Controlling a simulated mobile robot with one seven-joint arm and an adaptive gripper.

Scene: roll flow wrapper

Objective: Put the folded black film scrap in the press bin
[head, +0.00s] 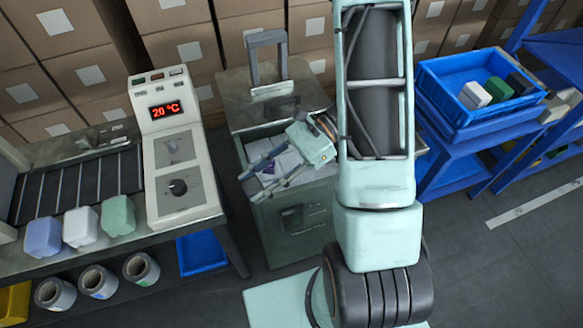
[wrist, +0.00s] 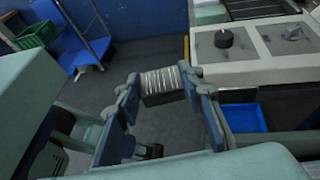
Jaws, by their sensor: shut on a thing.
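The folded black film scrap (wrist: 161,86) is a small dark block with shiny pale stripes on top, in the middle of the wrist view. My gripper (wrist: 160,79) is shut on it, with one blue-grey finger on each side. In the head view my gripper (head: 254,183) points left across the top of the press bin (head: 298,228). I cannot make out the scrap clearly there. The press bin is a grey-green box with its handled lid (head: 275,100) raised at the back. Pale crumpled material (head: 284,163) lies inside, partly hidden by my gripper.
A control panel (head: 180,178) reading 20 °C and a conveyor table (head: 75,185) with several wrapped blocks stand left of the bin. A blue crate (head: 455,72) on a blue table stands right. Stacked cartons line the back. Clear floor (head: 500,270) shows at front right.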

